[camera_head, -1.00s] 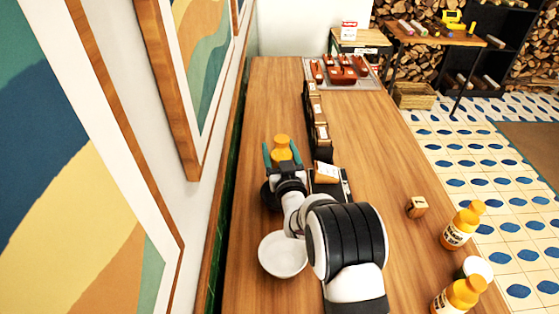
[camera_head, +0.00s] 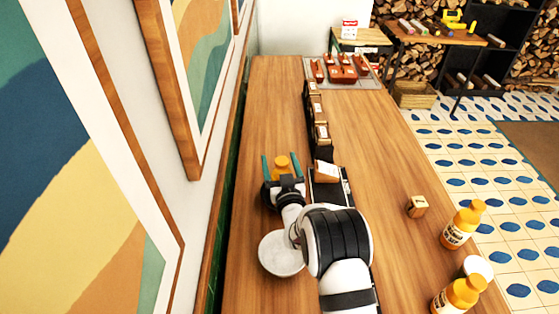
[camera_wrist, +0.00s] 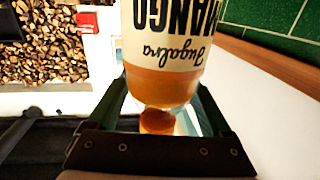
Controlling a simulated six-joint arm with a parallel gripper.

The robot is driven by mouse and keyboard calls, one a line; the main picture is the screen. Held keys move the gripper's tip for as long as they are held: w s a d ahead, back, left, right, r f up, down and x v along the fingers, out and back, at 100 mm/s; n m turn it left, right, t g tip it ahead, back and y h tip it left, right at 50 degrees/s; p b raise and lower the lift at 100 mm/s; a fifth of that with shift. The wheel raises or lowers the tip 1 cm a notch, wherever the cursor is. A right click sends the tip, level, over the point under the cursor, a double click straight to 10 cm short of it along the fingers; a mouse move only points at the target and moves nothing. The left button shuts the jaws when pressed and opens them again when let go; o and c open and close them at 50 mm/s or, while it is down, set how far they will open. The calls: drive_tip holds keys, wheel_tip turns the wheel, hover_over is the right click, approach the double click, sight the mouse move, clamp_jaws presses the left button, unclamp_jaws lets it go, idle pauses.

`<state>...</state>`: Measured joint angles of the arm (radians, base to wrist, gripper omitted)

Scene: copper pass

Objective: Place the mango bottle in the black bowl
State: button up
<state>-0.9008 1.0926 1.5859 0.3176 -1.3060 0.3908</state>
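The mango bottle (camera_head: 282,162), orange with an orange cap, stands between the fingers of my gripper (camera_head: 283,166) in the head view. A gap shows on both sides of it, so the gripper looks open around it. In the wrist view, the labelled bottle (camera_wrist: 165,45) appears inverted, its cap between the fingers (camera_wrist: 160,100). The black bowl (camera_head: 268,196) is mostly hidden under my gripper and wrist. The bottle's base is hidden, so I cannot tell if it rests in the bowl.
A white bowl (camera_head: 278,256) sits nearer, beside my arm. Black holders (camera_head: 322,138) line the counter's middle. The wall is close on the left.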

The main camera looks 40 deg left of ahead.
drive_tip(key=shift+o, duration=0.9)
drive_tip(key=shift+r, duration=0.7)
drive_tip(key=v, duration=1.2)
drive_tip(key=w+d+r+m+h, duration=0.3)
drive_tip(key=w+d+m+h, duration=0.35)
drive_tip(key=w+d, duration=0.4)
drive_tip(key=s+d+r+m+g+h, duration=0.1)
drive_tip(key=s+d+m+h, duration=0.15)
drive_tip(key=d, duration=0.55)
drive_tip(key=s+d+m+g+h, duration=0.1)
drive_tip(key=s+d+g+h, duration=0.15)
drive_tip(key=d, duration=0.65)
drive_tip(key=s+d+r+m+g, duration=0.1)
drive_tip(key=s+d+m+g, duration=0.1)
drive_tip(key=s, duration=0.6)
drive_tip(key=s+d+r+m+g+h, duration=0.1)
drive_tip(key=s+d+m+g, duration=0.1)
drive_tip(key=s+d, duration=0.3)
drive_tip(key=s+d+r+m+g, duration=0.1)
drive_tip(key=s+d+m+g, duration=0.1)
drive_tip(key=s, duration=1)
drive_tip(key=shift+s+d+g, duration=0.3)
drive_tip(key=shift+d+g, duration=0.35)
drive_tip(key=shift+d, duration=0.6)
